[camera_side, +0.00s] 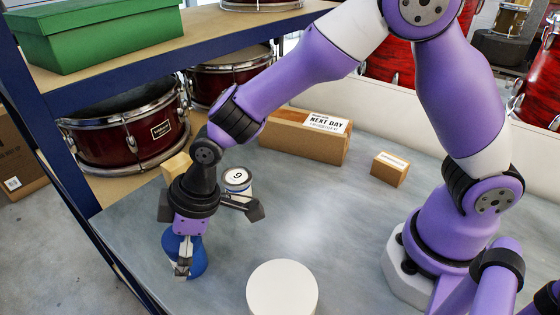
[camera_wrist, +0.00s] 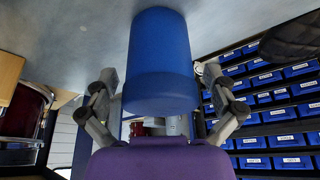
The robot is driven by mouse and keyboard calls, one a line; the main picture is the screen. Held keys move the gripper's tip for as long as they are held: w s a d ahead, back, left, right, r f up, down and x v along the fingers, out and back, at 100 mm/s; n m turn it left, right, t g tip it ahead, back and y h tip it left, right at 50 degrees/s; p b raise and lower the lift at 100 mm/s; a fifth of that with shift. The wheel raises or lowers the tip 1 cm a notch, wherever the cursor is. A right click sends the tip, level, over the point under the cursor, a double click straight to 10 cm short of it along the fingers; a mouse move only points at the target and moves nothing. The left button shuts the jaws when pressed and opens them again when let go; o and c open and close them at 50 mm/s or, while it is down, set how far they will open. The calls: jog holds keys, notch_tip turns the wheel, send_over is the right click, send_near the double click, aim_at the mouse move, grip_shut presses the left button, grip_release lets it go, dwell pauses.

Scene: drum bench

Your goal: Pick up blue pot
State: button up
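The blue pot (camera_side: 197,262) stands on the grey bench near its left edge in the side view, partly hidden behind part of my gripper. In the wrist view the blue pot (camera_wrist: 160,50) fills the upper middle, its broader band nearest the camera. My gripper (camera_wrist: 160,82) is open, with one finger on each side of the pot. Narrow gaps seem to show between the fingers and the pot, and I cannot tell if either touches. In the side view my gripper (camera_side: 184,250) is low over the pot.
A white can marked 9 (camera_side: 237,179) stands close behind my gripper, and a small tan box (camera_side: 176,166) is left of it. A white cylinder (camera_side: 282,288) stands in front. A long carton (camera_side: 305,137) and a small carton (camera_side: 390,169) lie behind. The bench's right-middle is clear.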

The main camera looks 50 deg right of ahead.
jog(key=c, duration=1)
